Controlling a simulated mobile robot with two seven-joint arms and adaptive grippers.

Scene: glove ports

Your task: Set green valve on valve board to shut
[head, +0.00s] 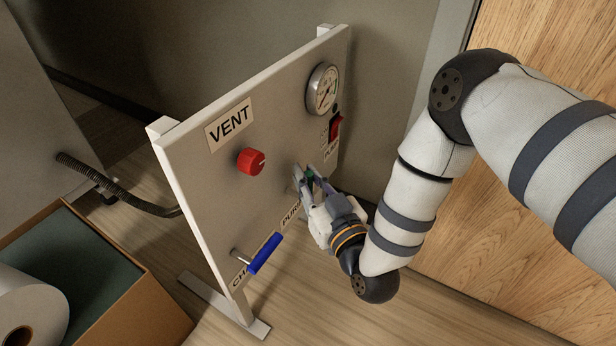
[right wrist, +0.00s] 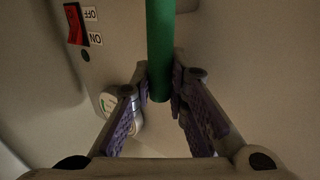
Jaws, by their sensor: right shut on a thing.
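The valve board (head: 205,215) is a pale grey upright panel on a stand in the head view. The green valve (right wrist: 160,35) shows in the right wrist view as a straight green handle. In the head view it is mostly hidden by the gripper, with only a little green showing. My right gripper (head: 307,178) is at the board's face, right of centre, above the partly covered label starting "PUR". Its fingers are shut on the free end of the green handle, one on each side. My left gripper is not in view.
A red knob (head: 251,161) sits under the VENT label (head: 229,124). A blue lever (head: 265,253) sticks out low on the board. A gauge (head: 322,89) and a red switch (head: 336,129) are close above my right gripper. A box (head: 125,290) and hose (head: 125,200) are at left.

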